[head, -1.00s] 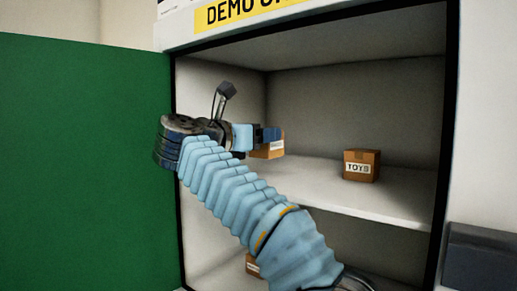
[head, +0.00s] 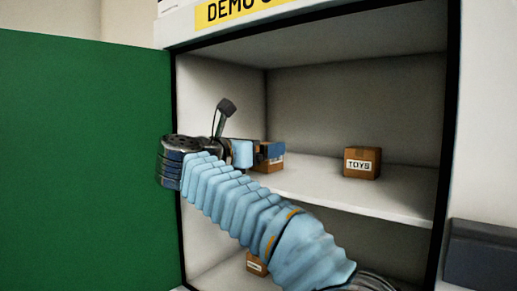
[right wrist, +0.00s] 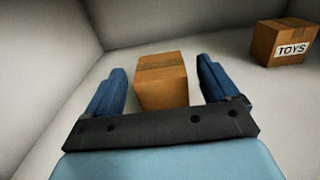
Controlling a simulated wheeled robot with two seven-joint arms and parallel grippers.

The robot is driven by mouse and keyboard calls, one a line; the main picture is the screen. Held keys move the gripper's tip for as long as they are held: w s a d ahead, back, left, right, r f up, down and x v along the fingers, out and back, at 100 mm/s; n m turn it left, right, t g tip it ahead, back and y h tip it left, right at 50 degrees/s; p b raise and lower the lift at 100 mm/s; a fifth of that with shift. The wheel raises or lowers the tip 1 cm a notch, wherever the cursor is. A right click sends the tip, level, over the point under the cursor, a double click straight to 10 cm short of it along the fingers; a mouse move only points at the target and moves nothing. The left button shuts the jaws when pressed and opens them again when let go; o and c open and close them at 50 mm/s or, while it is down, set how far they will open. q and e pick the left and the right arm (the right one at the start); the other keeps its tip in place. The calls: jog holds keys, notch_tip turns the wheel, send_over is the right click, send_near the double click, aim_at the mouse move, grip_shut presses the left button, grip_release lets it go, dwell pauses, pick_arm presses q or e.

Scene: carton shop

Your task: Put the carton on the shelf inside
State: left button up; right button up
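A brown carton (head: 270,166) appears to rest on the middle shelf (head: 325,190) inside the cabinet, toward its left side. My right gripper (head: 266,150) reaches in over the shelf at this carton and partly hides it. In the right wrist view the carton (right wrist: 161,85) sits between the two blue fingers of my right gripper (right wrist: 161,66). A gap shows on each side, so the gripper is open around the carton. My left gripper is out of view.
A carton labelled TOYS (head: 361,163) stands to the right on the same shelf, apart from the gripper. Another carton (head: 256,263) is on the lower level, partly behind my arm. A green panel (head: 80,165) borders the opening at left. Free shelf lies between the two upper cartons.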

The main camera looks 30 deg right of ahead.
jog(key=shift+r+p, duration=0.4)
jog(key=shift+p, duration=0.1)
jog(key=b+v, duration=0.2)
jog(key=v, duration=1)
jog(key=shift+f+b, duration=0.2)
jog(key=shift+b, duration=0.15)
jog(key=shift+w, duration=0.1)
